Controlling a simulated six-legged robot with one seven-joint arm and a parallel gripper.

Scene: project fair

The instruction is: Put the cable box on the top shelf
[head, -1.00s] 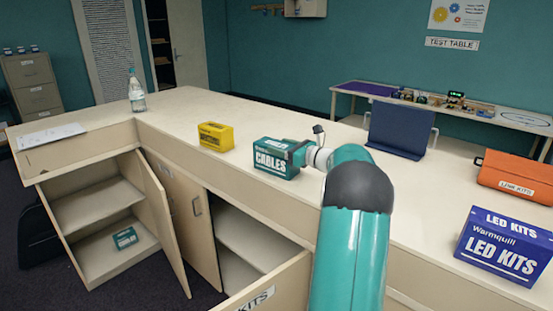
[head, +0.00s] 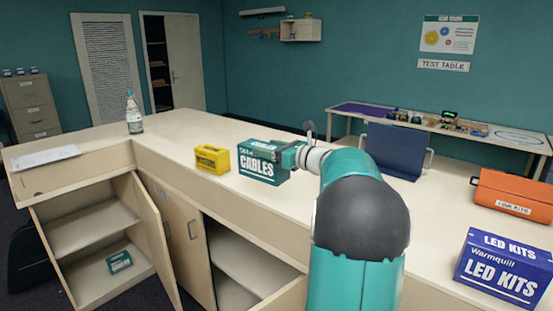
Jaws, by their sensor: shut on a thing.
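The teal cable box (head: 258,165), marked CABLES, is on or just above the pale counter; I cannot tell if it touches. My gripper (head: 285,155) is shut on its right end, its fingers partly hidden by the wrist. At the left, an open cabinet below the counter has a bare top shelf (head: 88,228) and a lower shelf (head: 90,266). A small teal box (head: 119,262) lies on the lower shelf. A second open compartment (head: 240,272) in the middle also has a shelf, partly hidden by its door.
A yellow box (head: 212,157) stands just left of the cable box. A bottle (head: 134,114) and a paper (head: 46,157) are farther left on the counter (head: 180,128). The open cabinet door (head: 156,240) juts forward. A blue LED kits box (head: 503,266) and orange case (head: 513,194) are at right.

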